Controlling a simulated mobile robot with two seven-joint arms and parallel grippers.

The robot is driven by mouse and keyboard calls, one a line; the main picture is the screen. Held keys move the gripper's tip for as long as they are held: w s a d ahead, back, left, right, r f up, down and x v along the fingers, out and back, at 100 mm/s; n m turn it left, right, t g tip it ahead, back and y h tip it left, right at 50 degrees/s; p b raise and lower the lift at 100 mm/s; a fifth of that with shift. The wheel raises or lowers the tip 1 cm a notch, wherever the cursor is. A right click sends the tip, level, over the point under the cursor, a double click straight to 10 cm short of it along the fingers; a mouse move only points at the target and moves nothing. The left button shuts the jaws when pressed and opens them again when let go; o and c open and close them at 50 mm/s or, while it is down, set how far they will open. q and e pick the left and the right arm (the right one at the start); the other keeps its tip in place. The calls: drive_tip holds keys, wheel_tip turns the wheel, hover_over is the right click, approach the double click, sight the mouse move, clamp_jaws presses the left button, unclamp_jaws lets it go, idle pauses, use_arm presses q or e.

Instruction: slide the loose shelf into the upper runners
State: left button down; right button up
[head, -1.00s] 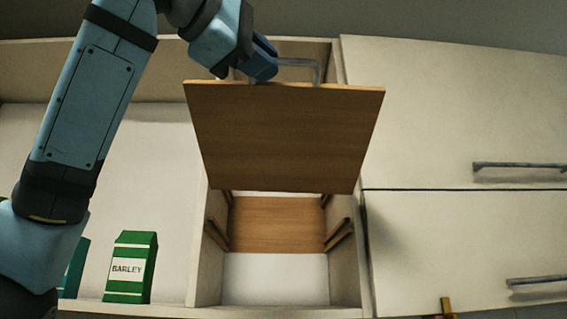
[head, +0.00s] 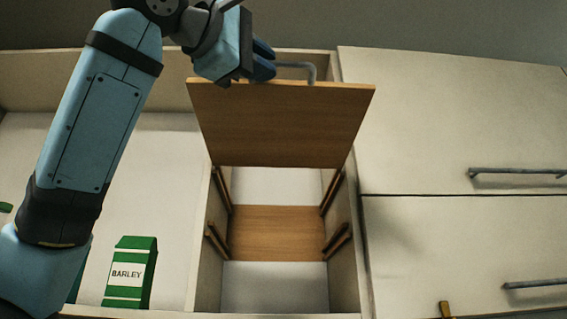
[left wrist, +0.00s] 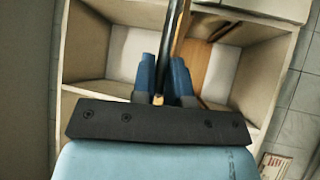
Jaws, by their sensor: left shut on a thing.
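The loose shelf (head: 280,125) is a brown wooden board with a grey bent handle (head: 312,72) at its top edge. My left gripper (head: 264,60) is shut on this handle in the head view; the left wrist view shows a dark bar between its fingers (left wrist: 163,85). The shelf hangs tilted in front of the open middle bay. Below its lower edge show the upper left runner (head: 222,188) and upper right runner (head: 331,193), their upper parts partly hidden. My right gripper is out of view.
A brown wooden panel (head: 278,233) shows inside the bay, by the lower runners. A green barley box (head: 131,272) stands in the left bay. Closed white fronts with an upper handle (head: 517,172) and a lower handle (head: 535,284) flank the right.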

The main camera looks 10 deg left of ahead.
sight(273, 107)
use_arm(q)
drive_tip(key=shift+w, duration=0.1)
drive_tip(key=shift+w+a+f+t+b, duration=0.15)
drive_tip(key=shift+w+f+b, duration=0.2)
drive_tip(key=shift+w, duration=0.3)
drive_tip(key=shift+w+a+f+t+b, duration=0.15)
drive_tip(key=shift+w+f+b, duration=0.2)
drive_tip(key=shift+w, duration=0.25)
drive_tip(key=shift+s+d, duration=0.1)
drive_tip(key=shift+d, duration=0.05)
drive_tip(key=shift+w, duration=0.2)
drive_tip(key=shift+w+a, duration=0.35)
drive_tip(key=shift+w, duration=0.6)
drive_tip(key=shift+w+a, duration=0.2)
drive_tip(key=shift+w, duration=0.75)
